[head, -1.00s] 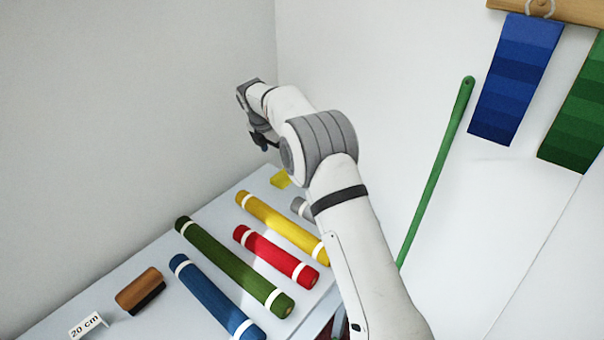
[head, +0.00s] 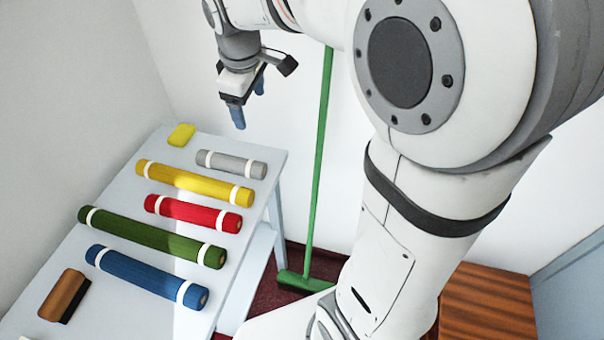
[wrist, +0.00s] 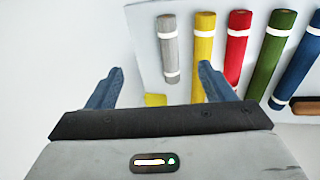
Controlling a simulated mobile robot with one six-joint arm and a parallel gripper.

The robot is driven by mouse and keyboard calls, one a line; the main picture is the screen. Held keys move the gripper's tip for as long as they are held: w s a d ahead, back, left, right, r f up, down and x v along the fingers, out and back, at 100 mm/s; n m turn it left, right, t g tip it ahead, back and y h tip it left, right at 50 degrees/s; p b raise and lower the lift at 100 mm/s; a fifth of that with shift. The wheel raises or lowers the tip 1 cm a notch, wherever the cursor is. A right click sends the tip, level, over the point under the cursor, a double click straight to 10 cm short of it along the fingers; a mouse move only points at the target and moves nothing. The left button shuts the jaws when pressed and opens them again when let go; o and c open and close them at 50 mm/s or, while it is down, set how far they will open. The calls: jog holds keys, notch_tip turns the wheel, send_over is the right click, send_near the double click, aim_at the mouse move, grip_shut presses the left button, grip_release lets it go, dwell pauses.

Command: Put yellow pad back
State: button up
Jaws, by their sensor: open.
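The yellow pad (head: 181,135) lies flat at the far end of the light grey table (head: 120,186), beyond the rolls. In the wrist view the yellow pad (wrist: 155,100) shows between my fingers, just past the gripper body and partly cut off by it. My gripper (head: 251,106) is open and empty, with blue fingertips pointing down. It hangs in the air above and to the right of the pad in the head view. In the wrist view my gripper (wrist: 158,82) has its two fingers spread wide.
Grey (head: 231,165), yellow (head: 195,181), red (head: 193,213), green (head: 152,235) and blue (head: 147,275) rolls lie on the table. A brown brush-like block (head: 65,294) is nearer. A green broom (head: 317,170) stands right of the table.

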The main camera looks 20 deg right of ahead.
jog(key=s+d+f+m, duration=0.2)
jog(key=s+m, duration=0.3)
jog(key=s, duration=0.4)
jog(key=s+d+f+m, duration=0.2)
jog(key=s+m, duration=0.3)
jog(key=s, duration=0.4)
jog(key=shift+f+y, duration=0.3)
jog(key=shift+f, duration=0.2)
jog(key=shift+s, duration=0.1)
